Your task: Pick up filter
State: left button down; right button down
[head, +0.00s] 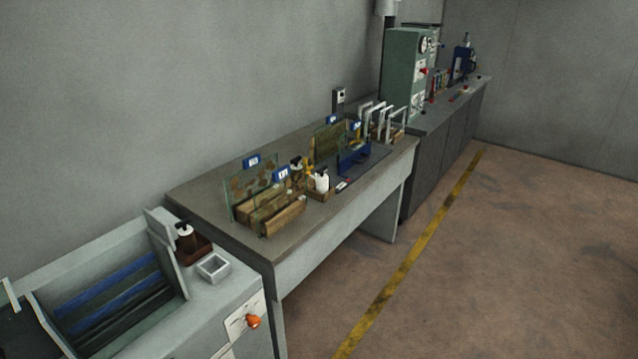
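No object is clearly recognisable as the filter from this distance. On the grey bench (205,197), several upright panels with brown patches stand near wooden blocks (285,216). One panel (246,190) at the left carries a blue tag (253,161). Another brownish panel (328,141) stands further back, also near blue tags. Several light grey frames (397,116) stand upright at the bench's far right end. Neither of my grippers is in view.
A white bottle (321,181) and a blue holder (353,158) stand mid-bench. A grey machine with a blue-striped trough (110,290), a dark bottle (186,237) and a square dish (213,267) is at lower left. A green cabinet (400,65) stands behind. The floor at right is clear.

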aim_at(322, 178)
jog(key=i+l+u, duration=0.1)
jog(key=u, duration=0.25)
jog(key=i+l+u, duration=0.1)
jog(key=u, duration=0.3)
jog(key=l+u, duration=0.2)
jog(key=u, duration=0.15)
jog(key=i+l+u, duration=0.15)
jog(key=l, duration=0.2)
jog(key=l+u, duration=0.15)
jog(key=l, duration=0.2)
jog(key=i+l+u, duration=0.15)
jog(key=l, duration=0.2)
